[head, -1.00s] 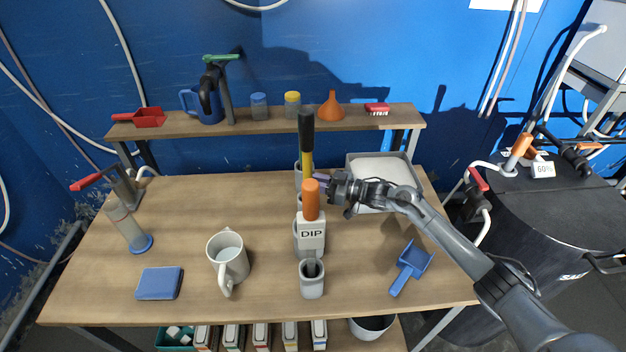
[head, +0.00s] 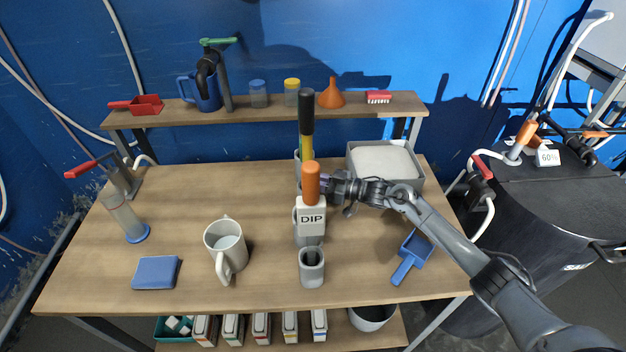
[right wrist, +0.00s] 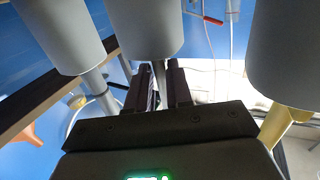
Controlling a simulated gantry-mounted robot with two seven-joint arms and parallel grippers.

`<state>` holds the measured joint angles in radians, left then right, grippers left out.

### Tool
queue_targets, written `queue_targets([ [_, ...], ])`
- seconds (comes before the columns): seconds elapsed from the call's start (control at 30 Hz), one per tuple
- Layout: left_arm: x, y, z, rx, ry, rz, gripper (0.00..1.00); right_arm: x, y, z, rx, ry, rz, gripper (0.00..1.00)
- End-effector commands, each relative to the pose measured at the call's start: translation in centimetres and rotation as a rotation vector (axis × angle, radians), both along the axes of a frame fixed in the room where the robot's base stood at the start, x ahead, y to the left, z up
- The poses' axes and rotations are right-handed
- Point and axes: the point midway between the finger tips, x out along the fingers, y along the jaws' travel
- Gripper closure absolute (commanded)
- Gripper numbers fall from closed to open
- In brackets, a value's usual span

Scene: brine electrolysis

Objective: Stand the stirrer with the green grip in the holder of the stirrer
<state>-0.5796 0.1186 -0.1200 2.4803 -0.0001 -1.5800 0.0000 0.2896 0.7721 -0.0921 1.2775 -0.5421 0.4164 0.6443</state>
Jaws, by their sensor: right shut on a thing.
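No stirrer with a green grip can be made out in either view. My right gripper (head: 326,186) is just right of a tool with an orange grip (head: 311,183) and a white DIP label, which hides part of its fingertips. In the right wrist view my right gripper (right wrist: 155,92) is shut on a thin grey shaft (right wrist: 159,80) that comes out of a wide grey cylinder (right wrist: 146,28). A grey cup-like holder (head: 312,271) at the front of the row looks empty. A tool with a black grip (head: 307,110) and yellow shaft stands at the back. My left gripper is out of view.
A grey tray (head: 422,188) with white content stands behind my right arm. A blue scoop (head: 410,262), a white mug (head: 226,250) and a blue pad (head: 156,273) lie around. A shelf (head: 235,118) with jars and a funnel (head: 331,97) spans the back.

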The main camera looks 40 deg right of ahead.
Motion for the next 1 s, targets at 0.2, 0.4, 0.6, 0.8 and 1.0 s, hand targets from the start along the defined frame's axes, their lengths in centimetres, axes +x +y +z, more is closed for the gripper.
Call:
queue_targets([
  [0.2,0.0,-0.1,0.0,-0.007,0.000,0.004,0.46,0.0,0.0,0.0,0.001,-0.001,0.000,1.00],
  [0.4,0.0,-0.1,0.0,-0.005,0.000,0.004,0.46,0.0,0.0,0.0,0.001,-0.001,0.000,0.53],
  [0.6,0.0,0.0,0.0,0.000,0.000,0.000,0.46,0.0,0.0,0.0,0.000,0.000,0.000,0.50],
  [0.8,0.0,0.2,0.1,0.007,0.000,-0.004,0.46,-0.3,-0.2,-0.1,-0.001,0.002,0.000,0.50],
  [1.0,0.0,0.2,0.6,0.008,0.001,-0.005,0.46,-2.1,-1.2,0.0,-0.002,0.003,-0.001,0.50],
])
